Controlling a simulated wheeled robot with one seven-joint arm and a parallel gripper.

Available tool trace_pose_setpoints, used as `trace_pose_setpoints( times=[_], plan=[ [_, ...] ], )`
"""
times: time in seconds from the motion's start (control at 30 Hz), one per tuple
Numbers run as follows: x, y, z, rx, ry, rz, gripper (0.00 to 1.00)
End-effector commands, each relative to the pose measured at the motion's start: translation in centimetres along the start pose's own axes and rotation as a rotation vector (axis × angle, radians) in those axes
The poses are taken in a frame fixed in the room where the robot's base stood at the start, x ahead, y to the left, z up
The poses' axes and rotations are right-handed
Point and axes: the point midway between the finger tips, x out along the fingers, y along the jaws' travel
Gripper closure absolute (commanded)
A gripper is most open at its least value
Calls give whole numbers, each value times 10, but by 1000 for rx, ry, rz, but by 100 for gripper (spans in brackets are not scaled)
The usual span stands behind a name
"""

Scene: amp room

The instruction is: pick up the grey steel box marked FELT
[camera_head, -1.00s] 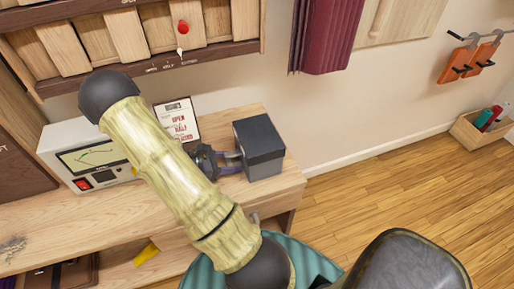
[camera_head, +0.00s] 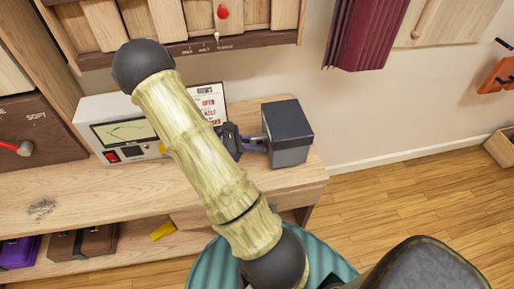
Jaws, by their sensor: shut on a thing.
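A grey box with a dark lid (camera_head: 288,132) is at the right end of the wooden bench (camera_head: 290,186). No FELT marking shows on the sides I see. My gripper (camera_head: 262,143) reaches it from the left, and its fingers are shut on the box's left side. My arm hides part of the gripper and the bench. I cannot tell whether the box rests on the bench or is slightly above it.
A white meter unit (camera_head: 118,131) stands on the bench left of my arm, with a printed card (camera_head: 211,101) behind. A wooden rack (camera_head: 170,25) hangs above. Wood floor (camera_head: 420,205) is open to the right.

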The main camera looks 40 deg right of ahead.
Motion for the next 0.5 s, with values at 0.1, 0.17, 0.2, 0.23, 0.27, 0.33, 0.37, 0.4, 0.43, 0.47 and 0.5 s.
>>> trace_pose_setpoints(
  times=[0.1, 0.17, 0.2, 0.23, 0.27, 0.33, 0.37, 0.4, 0.43, 0.47, 0.5],
  plan=[
    [-10, 0, 25, 4, -1, 2, 100],
    [-15, 0, 36, 4, -1, 2, 100],
    [-17, 0, 42, 3, 0, 2, 100],
    [-19, 0, 47, 3, -1, 1, 100],
    [-21, 0, 51, 4, -1, 1, 100],
    [-24, 0, 59, 2, -2, 0, 100],
    [-25, 0, 61, 2, -2, 0, 100],
    [-26, 0, 64, 2, -2, 0, 100],
    [-27, 0, 65, 0, -2, 0, 100],
    [-27, 0, 66, 0, -2, 0, 100],
    [-27, 0, 66, -1, -2, 0, 100]
  ],
)
